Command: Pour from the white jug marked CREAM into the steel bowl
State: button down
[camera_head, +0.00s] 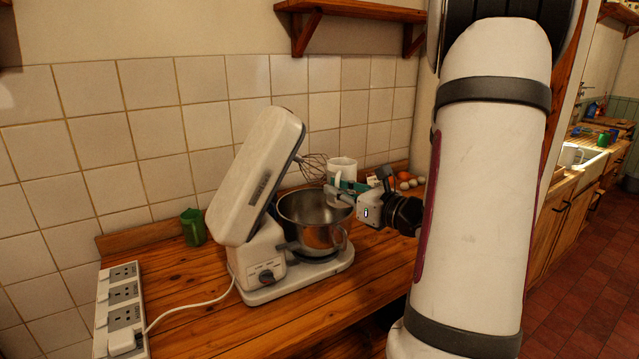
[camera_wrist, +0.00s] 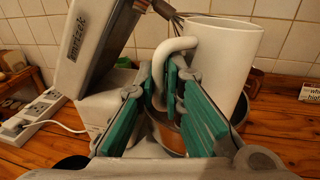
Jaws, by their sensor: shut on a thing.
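A plain white jug (camera_head: 342,168) is at the back right of the steel bowl, about upright, its lower part hidden by my gripper. No CREAM marking shows on the sides I see. My gripper (camera_head: 345,190) is shut on the jug's handle; in the wrist view the green-padded fingers (camera_wrist: 172,85) close on the handle beside the jug (camera_wrist: 222,58). The steel bowl (camera_head: 310,222) sits on the stand mixer's base, its mouth open upward. In the wrist view the bowl is mostly hidden behind the fingers and jug. I cannot see the jug's contents.
The white mixer's head (camera_head: 257,175) is tilted up, with a whisk (camera_head: 313,166) hanging over the bowl's back. A green mug (camera_head: 193,227) stands left, a power strip (camera_head: 122,310) at front left. Eggs (camera_head: 408,182) lie at back right. The front counter (camera_head: 210,325) has free room.

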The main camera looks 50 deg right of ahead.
jog(key=shift+w, duration=0.15)
jog(key=shift+a+f+m, duration=0.1)
jog(key=shift+f+m, duration=0.2)
jog(key=shift+f, duration=0.7)
jog(key=shift+r+m+g+p, duration=0.35)
jog(key=shift+g+p, duration=0.15)
jog(key=shift+p, duration=0.65)
jog(key=shift+f, duration=0.15)
jog(key=shift+a+r+m+p, duration=0.15)
jog(key=shift+r+m+p, duration=0.1)
jog(key=shift+r+p, duration=0.2)
jog(key=shift+s+r+m+g+y+p, duration=0.25)
jog(key=shift+r+m+g+p, duration=0.3)
jog(key=shift+p, duration=0.7)
jog(key=shift+w+r+m+g+y+p, duration=0.15)
jog(key=shift+r+m+g+y+p, duration=0.6)
jog(key=shift+p, duration=1.2)
dwell(1.9)
